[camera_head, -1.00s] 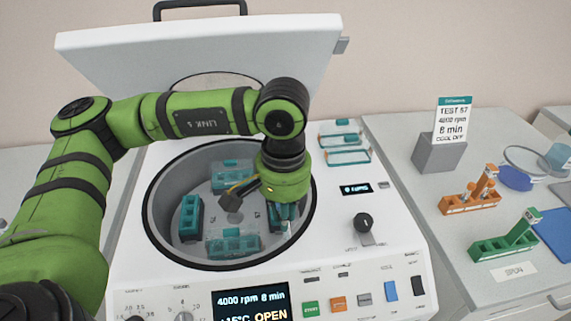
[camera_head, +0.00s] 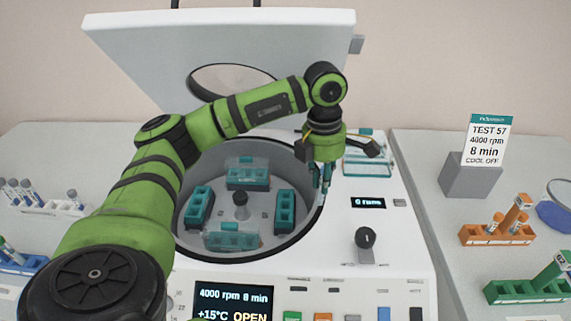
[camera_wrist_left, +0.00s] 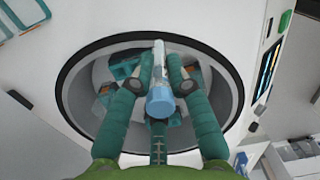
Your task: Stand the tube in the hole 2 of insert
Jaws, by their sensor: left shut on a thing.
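My left gripper (camera_head: 322,185) is above the right rim of the open centrifuge bowl. In the left wrist view it (camera_wrist_left: 160,80) is shut on a tube (camera_wrist_left: 160,98) with a blue cap. The tube points away from the wrist, over the bowl. In the head view I cannot make out the tube between the fingers. Several teal inserts sit in buckets around the rotor: right (camera_head: 285,209), left (camera_head: 199,207), back (camera_head: 247,175) and front (camera_head: 231,238). Hole numbers cannot be read. My right gripper is not in view.
The centrifuge lid (camera_head: 225,60) stands open behind the bowl. Clear teal-edged boxes (camera_head: 368,160) lie behind the gripper. Orange (camera_head: 497,234) and green (camera_head: 528,290) racks stand at the right, near a sign (camera_head: 486,140). White (camera_head: 45,207) and blue (camera_head: 20,264) racks stand at the left.

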